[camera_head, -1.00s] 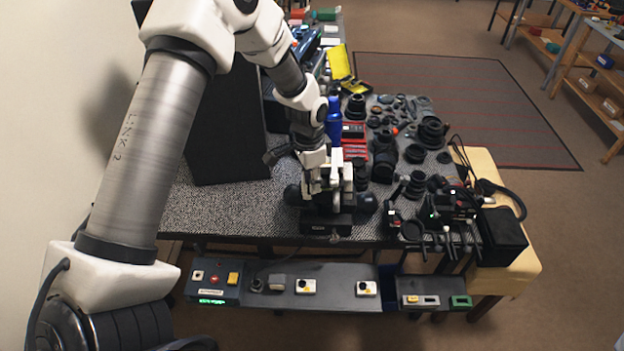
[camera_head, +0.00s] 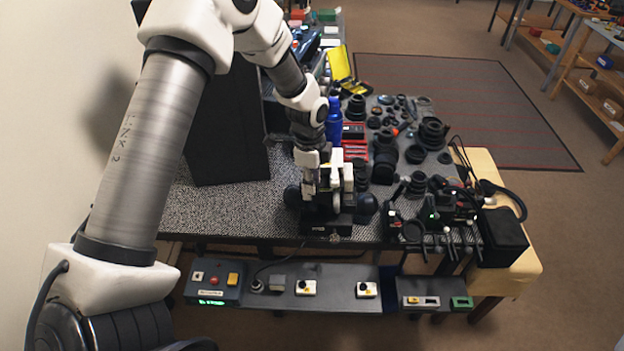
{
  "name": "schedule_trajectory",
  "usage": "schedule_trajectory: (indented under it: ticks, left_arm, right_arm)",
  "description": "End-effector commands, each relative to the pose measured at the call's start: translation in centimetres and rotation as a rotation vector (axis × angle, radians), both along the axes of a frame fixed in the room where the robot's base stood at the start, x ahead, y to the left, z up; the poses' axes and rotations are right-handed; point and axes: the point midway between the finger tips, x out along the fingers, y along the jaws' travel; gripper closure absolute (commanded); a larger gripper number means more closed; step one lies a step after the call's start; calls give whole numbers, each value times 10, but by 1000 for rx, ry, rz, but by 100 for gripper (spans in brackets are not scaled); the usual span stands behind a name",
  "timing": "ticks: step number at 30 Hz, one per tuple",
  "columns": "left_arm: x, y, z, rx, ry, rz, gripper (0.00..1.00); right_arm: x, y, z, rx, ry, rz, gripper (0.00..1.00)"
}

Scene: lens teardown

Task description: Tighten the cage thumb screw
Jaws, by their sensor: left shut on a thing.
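My left gripper (camera_head: 333,196) points down at a black device (camera_head: 338,226) near the front edge of the grey table. The device has a dark box-like base and a rounded dark part on each side. My gripper is shut at the top of this device. The cage thumb screw is hidden by the fingers and too small to make out. My right gripper is not in view.
A blue bottle (camera_head: 334,122) and red trays (camera_head: 355,151) stand behind my left gripper. Several black lens parts crowd the table to the right. A control panel (camera_head: 325,287) runs below the front edge. Speckled table surface (camera_head: 225,208) is clear at left.

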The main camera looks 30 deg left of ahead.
Motion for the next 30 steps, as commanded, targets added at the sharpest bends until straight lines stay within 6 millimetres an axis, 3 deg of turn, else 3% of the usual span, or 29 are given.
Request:
schedule_trajectory:
  ticks: [14,15,16,25,30]
  left_arm:
    - [-1,0,-1,1,2,-18,100]
    - [-1,0,-1,1,2,-18,65]
    - [-1,0,-1,1,2,-18,61]
    - [0,0,1,0,-1,-17,61]
    - [0,1,24,0,-4,-17,61]
  right_arm:
    - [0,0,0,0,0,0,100]
    - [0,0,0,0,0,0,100]
    - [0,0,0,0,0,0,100]
    - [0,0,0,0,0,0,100]
    - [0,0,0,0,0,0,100]
